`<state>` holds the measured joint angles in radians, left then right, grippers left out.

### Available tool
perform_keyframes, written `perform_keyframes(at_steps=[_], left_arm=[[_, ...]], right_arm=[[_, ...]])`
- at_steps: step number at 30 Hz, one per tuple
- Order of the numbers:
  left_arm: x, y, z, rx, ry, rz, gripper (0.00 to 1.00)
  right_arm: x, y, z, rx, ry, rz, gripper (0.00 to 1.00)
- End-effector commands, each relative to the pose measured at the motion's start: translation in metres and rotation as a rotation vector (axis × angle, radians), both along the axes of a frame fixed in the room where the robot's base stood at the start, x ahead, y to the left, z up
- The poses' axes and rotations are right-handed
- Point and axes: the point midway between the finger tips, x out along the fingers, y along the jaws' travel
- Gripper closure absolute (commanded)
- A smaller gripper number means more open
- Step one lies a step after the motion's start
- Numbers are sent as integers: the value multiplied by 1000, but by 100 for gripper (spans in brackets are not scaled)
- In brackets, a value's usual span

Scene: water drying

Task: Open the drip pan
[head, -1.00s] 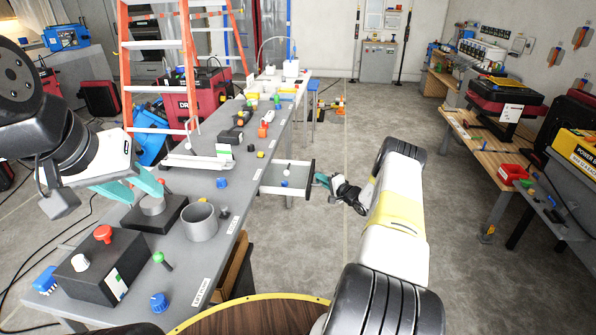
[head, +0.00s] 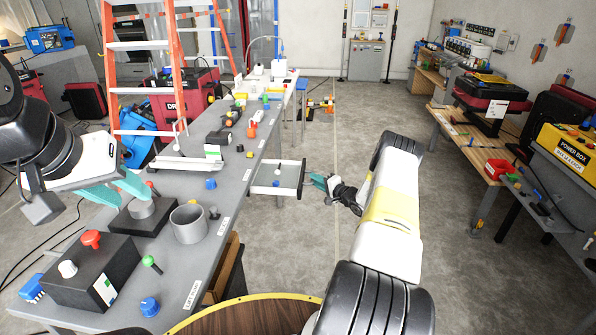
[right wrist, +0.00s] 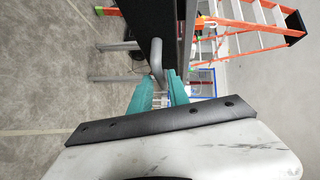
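The drip pan (head: 277,190) is a shallow light-grey tray with a dark front panel, sticking out from the right side of the long grey table. My right gripper (head: 315,181) is close to the outer face of that panel. In the right wrist view a bent grey handle (right wrist: 156,60) stands off the dark panel (right wrist: 132,22). Its end reaches between the teal fingertips of my right gripper (right wrist: 160,85), which are apart; contact is unclear. My left gripper (head: 122,190) is open and appears empty over the table's left part, near a dark block with a grey cylinder.
The grey table (head: 185,255) carries a grey cup (head: 188,224), a black button box (head: 90,270) and several small knobs. An orange ladder (head: 150,75) stands behind it. A wooden bench (head: 470,145) is at right. The floor (head: 330,235) around the pan is clear.

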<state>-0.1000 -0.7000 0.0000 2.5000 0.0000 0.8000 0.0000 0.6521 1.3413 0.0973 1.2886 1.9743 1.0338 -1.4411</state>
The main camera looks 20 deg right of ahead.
Motion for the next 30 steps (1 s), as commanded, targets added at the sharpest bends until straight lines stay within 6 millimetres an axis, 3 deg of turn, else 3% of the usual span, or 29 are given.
perform_keyframes(at_steps=[6, 11, 26, 30], left_arm=[[0, 0, 0, 0, 0, 0, 64], [0, 0, 0, 0, 0, 0, 64], [0, 0, 0, 0, 0, 0, 64], [0, 0, 0, 0, 0, 0, 64]], right_arm=[[-34, -15, 6, 0, 0, -2, 78], [-47, -19, 8, 0, 1, -1, 78], [-49, -18, 10, -1, -1, 4, 78], [-44, 2, 40, -9, 2, 75, 78]])
